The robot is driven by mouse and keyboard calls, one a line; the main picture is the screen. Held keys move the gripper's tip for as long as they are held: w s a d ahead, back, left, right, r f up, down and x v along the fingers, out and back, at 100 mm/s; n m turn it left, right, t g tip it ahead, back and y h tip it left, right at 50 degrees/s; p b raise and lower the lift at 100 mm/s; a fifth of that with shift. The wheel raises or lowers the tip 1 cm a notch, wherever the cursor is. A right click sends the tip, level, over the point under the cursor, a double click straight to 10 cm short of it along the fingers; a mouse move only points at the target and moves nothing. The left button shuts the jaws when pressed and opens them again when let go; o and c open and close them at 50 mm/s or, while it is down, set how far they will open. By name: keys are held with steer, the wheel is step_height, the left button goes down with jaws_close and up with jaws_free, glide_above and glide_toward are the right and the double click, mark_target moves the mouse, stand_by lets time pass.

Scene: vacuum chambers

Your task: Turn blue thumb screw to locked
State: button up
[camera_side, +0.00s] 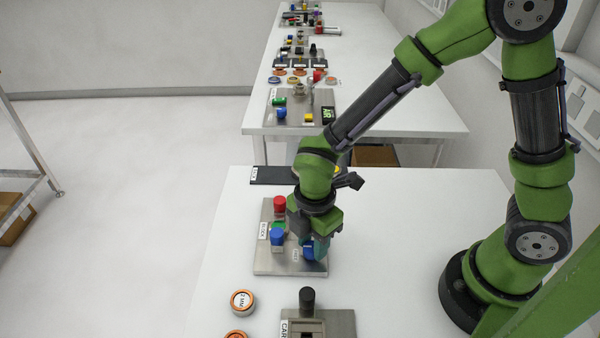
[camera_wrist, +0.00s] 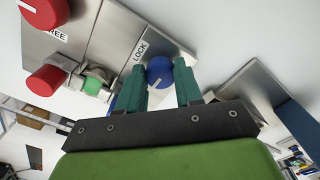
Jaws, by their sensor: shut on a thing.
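The blue thumb screw (camera_wrist: 160,68) sits on a grey metal plate (camera_wrist: 112,42), with a short white pointer line on its face. A white LOCK label (camera_wrist: 140,50) is beside it. My gripper (camera_wrist: 161,75) has its teal fingers on either side of the screw, shut on it. In the side view, my gripper (camera_side: 314,243) points down over the right part of the plate (camera_side: 289,268), and the screw (camera_side: 309,252) is partly hidden by the fingers.
Near my gripper stand a red knob (camera_side: 280,203), a green button (camera_side: 278,225) and another blue knob (camera_side: 277,237). A red thumb screw (camera_wrist: 44,10) is beside the FREE label (camera_wrist: 50,33). A fixture with a black knob (camera_side: 307,298) and an orange-rimmed round part (camera_side: 243,301) are in front.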

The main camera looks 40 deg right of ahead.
steer(key=shift+m, duration=0.3)
steer(key=m, duration=0.8)
steer(key=shift+s+m, duration=0.1)
steer(key=shift+m, duration=0.2)
steer(key=m, duration=0.4)
steer(key=shift+a, duration=0.1)
steer(key=m, duration=0.4)
steer(key=shift+m, duration=0.4)
steer(key=o, duration=1)
steer(key=shift+o, duration=0.2)
steer(key=shift+r, duration=0.1)
step_height(320, 180, up, 17)
